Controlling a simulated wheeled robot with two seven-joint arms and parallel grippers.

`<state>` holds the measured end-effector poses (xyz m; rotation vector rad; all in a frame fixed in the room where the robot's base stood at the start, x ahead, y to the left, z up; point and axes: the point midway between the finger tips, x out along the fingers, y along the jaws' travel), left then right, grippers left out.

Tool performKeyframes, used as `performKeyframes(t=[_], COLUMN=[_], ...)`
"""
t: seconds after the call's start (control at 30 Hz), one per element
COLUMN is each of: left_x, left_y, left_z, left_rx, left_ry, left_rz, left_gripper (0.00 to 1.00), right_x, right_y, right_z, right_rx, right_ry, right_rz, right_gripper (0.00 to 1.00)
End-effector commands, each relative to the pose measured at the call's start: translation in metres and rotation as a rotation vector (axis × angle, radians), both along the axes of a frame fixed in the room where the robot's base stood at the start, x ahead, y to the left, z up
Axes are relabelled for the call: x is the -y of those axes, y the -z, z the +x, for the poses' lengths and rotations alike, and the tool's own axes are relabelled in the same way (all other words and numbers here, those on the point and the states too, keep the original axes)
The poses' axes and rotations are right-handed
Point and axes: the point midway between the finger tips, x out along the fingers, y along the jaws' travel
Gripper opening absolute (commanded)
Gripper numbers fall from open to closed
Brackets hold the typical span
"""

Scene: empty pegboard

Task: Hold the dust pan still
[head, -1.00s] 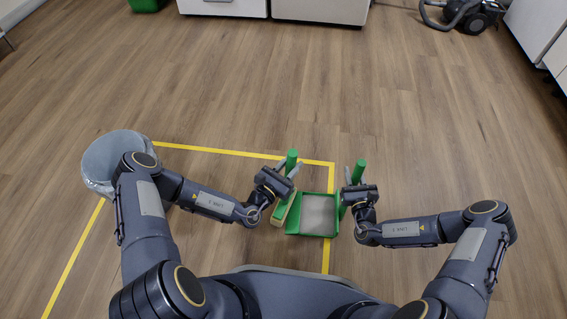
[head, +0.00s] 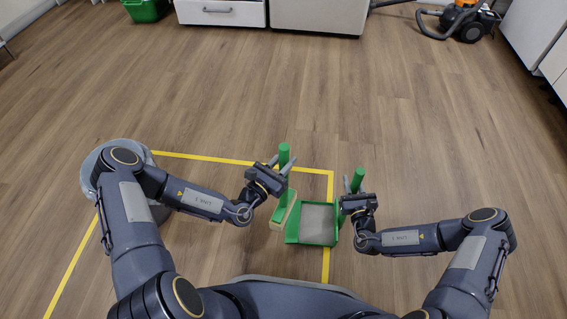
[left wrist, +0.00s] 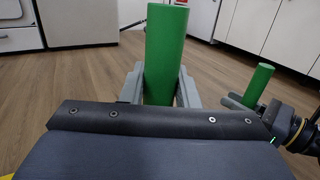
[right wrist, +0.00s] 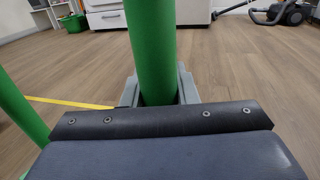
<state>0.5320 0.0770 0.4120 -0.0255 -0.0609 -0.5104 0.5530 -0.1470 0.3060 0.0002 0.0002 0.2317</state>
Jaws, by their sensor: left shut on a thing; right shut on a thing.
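A green dust pan (head: 318,217) with a grey inner surface lies on the floor in front of me. My right gripper (head: 352,186) is shut on its upright green handle (right wrist: 153,50), at the pan's right side. My left gripper (head: 278,170) is shut on the upright green handle (left wrist: 166,50) of a brush (head: 282,214) with a tan head. The brush stands at the pan's left edge; I cannot tell if they touch. The pan's handle also shows at the right of the left wrist view (left wrist: 259,85).
A bin (head: 97,163) stands at the left, partly hidden behind my left arm. Yellow tape (head: 235,159) marks the wooden floor. A vacuum cleaner (head: 470,22), white cabinets (head: 225,12) and a green crate (head: 146,10) are far back. The floor between is clear.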

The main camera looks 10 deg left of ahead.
Motion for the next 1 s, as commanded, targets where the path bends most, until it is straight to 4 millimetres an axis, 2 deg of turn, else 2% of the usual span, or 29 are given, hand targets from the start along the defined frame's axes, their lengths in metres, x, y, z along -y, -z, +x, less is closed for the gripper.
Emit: performKeyframes(t=[0.13, 0.17, 0.3, 0.37, 0.6, 0.73, 0.87, 1.0], left_x=[0.0, 0.0, 0.0, 0.0, 0.0, 0.0, 0.0, 0.0], left_y=[-0.001, -0.001, -0.001, -0.001, 0.0, 0.0, 0.0, 0.0], left_z=[0.0, 0.0, 0.0, 0.0, 0.0, 0.0, 0.0, 0.0], left_rx=[0.002, 0.002, 0.002, 0.002, 0.002, 0.002, 0.002, 0.002], left_ry=[0.0, 0.0, 0.0, 0.0, 0.0, 0.0, 0.0, 0.0], left_rz=[-0.001, -0.001, -0.001, -0.001, -0.001, -0.001, -0.001, -0.001], left_gripper=[0.0, 0.0, 0.0, 0.0, 0.0, 0.0, 0.0, 0.0], right_x=[0.0, 0.0, 0.0, 0.0, 0.0, 0.002, 0.008, 0.014], right_y=[0.0, 0.0, 0.0, 0.0, 0.0, 0.001, 0.001, 0.0], right_z=[0.0, 0.0, 0.0, 0.0, 0.0, -0.008, -0.029, -0.059], right_rx=[-0.001, 0.001, 0.001, 0.001, -0.002, -0.002, -0.004, -0.003], right_ry=[0.0, 0.0, 0.0, 0.0, 0.0, 0.0, 0.002, 0.001], right_rz=[0.0, 0.001, 0.0, 0.0, -0.001, 0.001, 0.0, 0.001], right_gripper=[0.0, 0.28, 0.46, 0.52, 0.52, 0.52, 0.52, 0.52])
